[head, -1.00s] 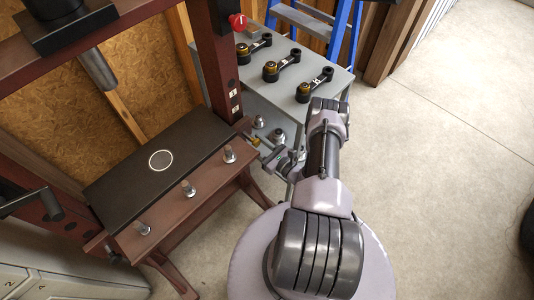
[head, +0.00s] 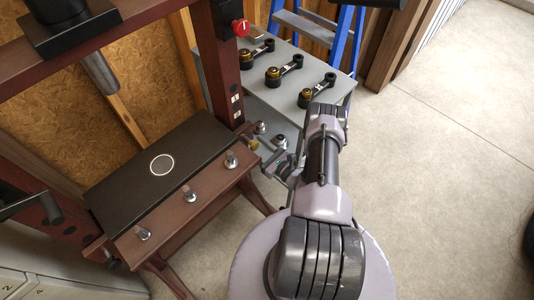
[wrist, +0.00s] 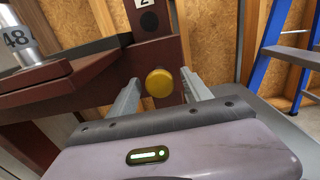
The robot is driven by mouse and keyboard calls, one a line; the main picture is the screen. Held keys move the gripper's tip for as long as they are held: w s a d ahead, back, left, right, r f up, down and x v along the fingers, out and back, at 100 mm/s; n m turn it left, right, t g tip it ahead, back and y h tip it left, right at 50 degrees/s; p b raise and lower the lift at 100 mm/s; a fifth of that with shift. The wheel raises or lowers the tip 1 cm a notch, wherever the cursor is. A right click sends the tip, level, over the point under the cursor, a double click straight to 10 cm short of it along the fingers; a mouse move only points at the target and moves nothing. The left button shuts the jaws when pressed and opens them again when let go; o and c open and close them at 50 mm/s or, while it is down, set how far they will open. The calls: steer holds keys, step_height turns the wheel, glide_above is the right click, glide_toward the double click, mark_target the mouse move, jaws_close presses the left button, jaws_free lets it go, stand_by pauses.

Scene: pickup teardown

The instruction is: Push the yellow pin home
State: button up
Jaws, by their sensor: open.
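The yellow pin (wrist: 159,83) shows its round yellow head, facing me, against the dark red press upright (wrist: 155,52). In the head view the pin (head: 253,145) is a small yellow spot low on the right post. My gripper (wrist: 160,86) is open, with one finger on each side of the pin head in the picture. I cannot tell whether the fingers reach past the head or touch it. In the head view my gripper (head: 272,161) is just right of the pin, partly hidden by my arm. The pin's shaft is hidden.
The press bed (head: 160,160) is left of my gripper, with several metal studs along its front beam. A grey table (head: 280,95) behind holds three black link arms (head: 287,69). A blue ladder (head: 346,40) stands behind it.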

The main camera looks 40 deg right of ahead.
steer(key=s+d+p, duration=0.1)
steer(key=s+p, duration=0.2)
steer(key=s, duration=1.3)
steer(key=shift+s, duration=0.2)
steer(key=shift+d, duration=0.1)
